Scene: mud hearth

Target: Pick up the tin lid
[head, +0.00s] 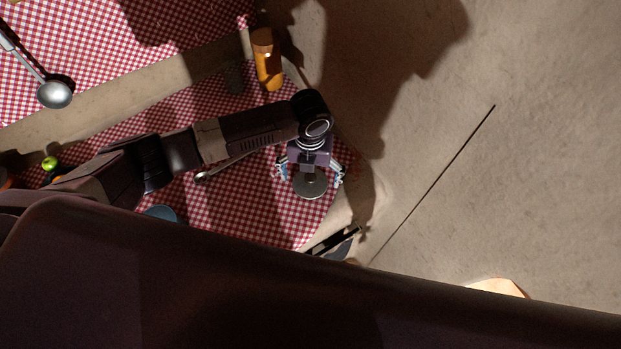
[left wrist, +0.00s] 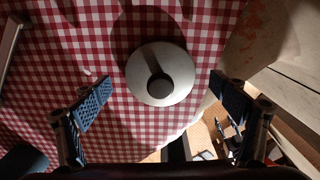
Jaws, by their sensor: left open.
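The tin lid (head: 310,186) is a round grey disc. It lies on the red checked cloth near the cloth's right edge. In the left wrist view the tin lid (left wrist: 142,87) shows whole, with a dark round knob at its middle. My left gripper (head: 311,177) is open above the lid, with one finger on each side of it. In the left wrist view the fingers of my left gripper (left wrist: 160,97) are wide apart and do not touch the lid. My right gripper is not in view.
A ladle (head: 54,94) and a green ball-like thing (head: 49,163) lie to the left. A blue bowl-like thing (head: 161,213) is partly hidden by my body. Dark items (head: 335,241) lie below the cloth's edge. Bare floor (head: 480,180) is at right.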

